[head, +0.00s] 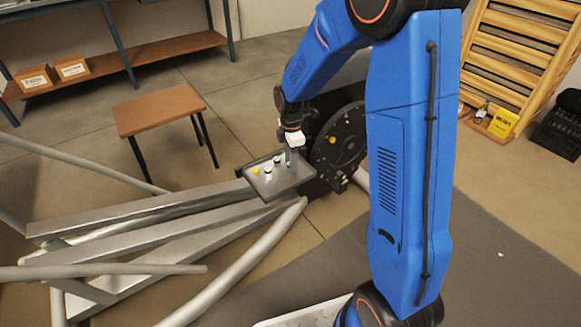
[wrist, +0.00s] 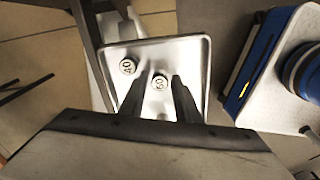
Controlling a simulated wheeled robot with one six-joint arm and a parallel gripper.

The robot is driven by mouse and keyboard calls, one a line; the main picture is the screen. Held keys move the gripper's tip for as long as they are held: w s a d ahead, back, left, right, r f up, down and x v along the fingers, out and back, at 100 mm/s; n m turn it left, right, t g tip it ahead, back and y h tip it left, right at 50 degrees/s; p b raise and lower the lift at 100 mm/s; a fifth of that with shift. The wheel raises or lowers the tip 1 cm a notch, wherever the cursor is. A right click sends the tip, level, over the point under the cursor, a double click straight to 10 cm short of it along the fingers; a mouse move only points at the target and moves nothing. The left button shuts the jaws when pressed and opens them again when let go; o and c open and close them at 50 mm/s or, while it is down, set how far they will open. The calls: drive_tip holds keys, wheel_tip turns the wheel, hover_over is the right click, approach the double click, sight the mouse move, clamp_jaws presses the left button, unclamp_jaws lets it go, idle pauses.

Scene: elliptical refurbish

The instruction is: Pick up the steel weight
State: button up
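Two small round weights with numbered pale tops stand on a metal tray (wrist: 192,55) in the wrist view. One weight (wrist: 127,66) is at the left and reads about 40. The other weight (wrist: 160,82) reads about 60 or 09 and appears between the fingertips of my gripper (wrist: 160,80). The fingers are apart, with a small gap showing on each side of it. In the head view my gripper (head: 291,158) points down over the right part of the tray (head: 262,192). Small pale pieces (head: 268,174) show left of it. I cannot tell which piece is the steel weight.
A yellow piece (head: 256,171) lies on the tray in the head view. The tray rests on a grey metal frame (head: 140,215), beside a dark round disc (head: 338,140). A brown stool (head: 160,108) stands behind left. Floor is open between stool and shelf.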

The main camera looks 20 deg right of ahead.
clamp_jaws()
